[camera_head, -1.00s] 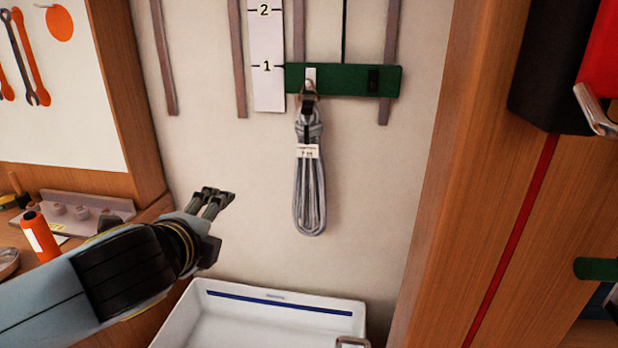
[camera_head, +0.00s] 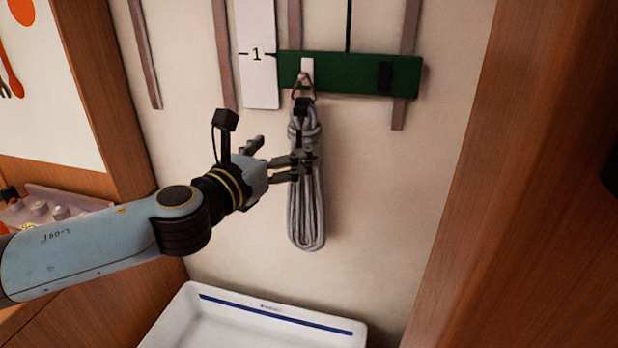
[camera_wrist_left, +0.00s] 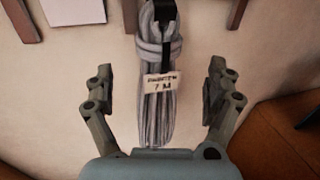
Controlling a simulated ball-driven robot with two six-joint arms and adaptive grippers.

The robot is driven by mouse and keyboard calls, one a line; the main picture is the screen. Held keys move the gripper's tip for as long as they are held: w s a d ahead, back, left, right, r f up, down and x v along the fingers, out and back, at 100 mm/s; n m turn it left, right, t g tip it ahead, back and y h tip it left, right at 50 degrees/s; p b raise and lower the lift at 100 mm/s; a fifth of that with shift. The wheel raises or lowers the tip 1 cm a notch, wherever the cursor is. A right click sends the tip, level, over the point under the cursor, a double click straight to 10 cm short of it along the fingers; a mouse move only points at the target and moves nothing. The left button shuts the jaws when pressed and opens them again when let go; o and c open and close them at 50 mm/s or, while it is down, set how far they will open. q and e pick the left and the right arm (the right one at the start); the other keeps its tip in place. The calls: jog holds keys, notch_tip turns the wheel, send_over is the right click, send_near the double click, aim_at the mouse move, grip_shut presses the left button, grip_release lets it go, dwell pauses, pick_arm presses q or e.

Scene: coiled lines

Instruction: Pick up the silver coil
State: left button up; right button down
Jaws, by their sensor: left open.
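The silver coil (camera_head: 305,215) is a bundle of grey line hanging upright from a hook on the green rail (camera_head: 345,74). In the left wrist view the coil (camera_wrist_left: 157,115) carries a white tag (camera_wrist_left: 160,84) with handwriting that ends in "7 M". A black strap (camera_head: 301,110) joins its top to a metal ring. My left gripper (camera_head: 302,166) is at the coil's upper half, partly in front of it. In the left wrist view my left gripper (camera_wrist_left: 160,80) is open, one finger on each side of the coil with gaps between. My right gripper is not in view.
A white tray (camera_head: 275,312) with a blue stripe stands below the coil. Wooden panels (camera_head: 485,190) border the pale wall on the right and left. A white numbered strip (camera_head: 258,75) hangs left of the hook.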

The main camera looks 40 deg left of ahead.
aim_at(295, 138)
pick_arm(q)
jog(key=shift+x, duration=1.05)
jog(key=shift+w+a+r+p, duration=0.1)
jog(key=shift+w+r+p, duration=0.05)
jog(key=shift+w+p, duration=0.15)
jog(key=p+x, duration=0.1)
jog(key=x, duration=0.4)
jog(key=shift+s, duration=0.1)
jog(key=shift+c, duration=0.9)
jog(key=c, duration=1.6)
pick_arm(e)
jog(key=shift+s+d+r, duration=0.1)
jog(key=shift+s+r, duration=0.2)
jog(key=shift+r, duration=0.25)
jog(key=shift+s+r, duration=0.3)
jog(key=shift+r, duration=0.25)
